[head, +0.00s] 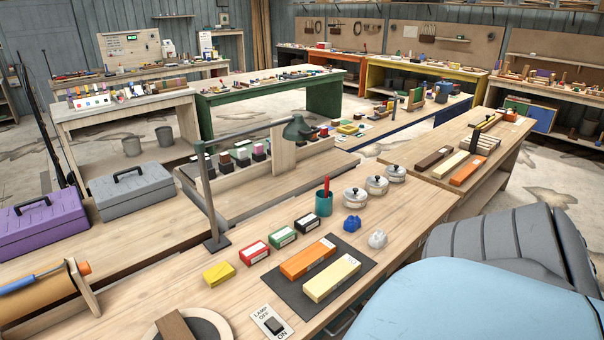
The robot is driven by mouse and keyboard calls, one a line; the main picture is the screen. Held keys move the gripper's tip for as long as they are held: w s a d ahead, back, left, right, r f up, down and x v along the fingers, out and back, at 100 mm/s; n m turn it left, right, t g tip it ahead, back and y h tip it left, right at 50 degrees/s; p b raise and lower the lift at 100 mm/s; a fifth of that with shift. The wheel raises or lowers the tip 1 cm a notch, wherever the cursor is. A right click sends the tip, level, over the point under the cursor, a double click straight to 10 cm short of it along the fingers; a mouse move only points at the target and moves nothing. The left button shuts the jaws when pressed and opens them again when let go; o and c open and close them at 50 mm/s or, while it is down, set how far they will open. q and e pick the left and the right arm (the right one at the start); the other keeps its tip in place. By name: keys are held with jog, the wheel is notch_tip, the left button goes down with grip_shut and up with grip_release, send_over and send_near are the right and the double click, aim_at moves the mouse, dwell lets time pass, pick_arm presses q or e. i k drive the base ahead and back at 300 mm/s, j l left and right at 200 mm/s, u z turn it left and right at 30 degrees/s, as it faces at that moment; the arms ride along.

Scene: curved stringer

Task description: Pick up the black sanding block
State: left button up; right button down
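A small black block (307,222) with a white label on its front face sits on the wooden bench. It is the far right one in a slanting row with a green block (282,236), a red block (254,252) and a yellow block (219,273). The four stand apart from each other, and nothing covers the black one. Neither of my grippers shows in the head view.
A teal cup (324,202) with a red-handled tool stands just behind the black block. A dark mat (294,298) with an orange bar and a cream bar lies in front. A blue lump (352,223) and lidded pots (355,197) are to the right. A lamp post (209,195) rises left.

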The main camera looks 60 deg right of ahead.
aim_at(308, 221)
jog(key=z, duration=1.9)
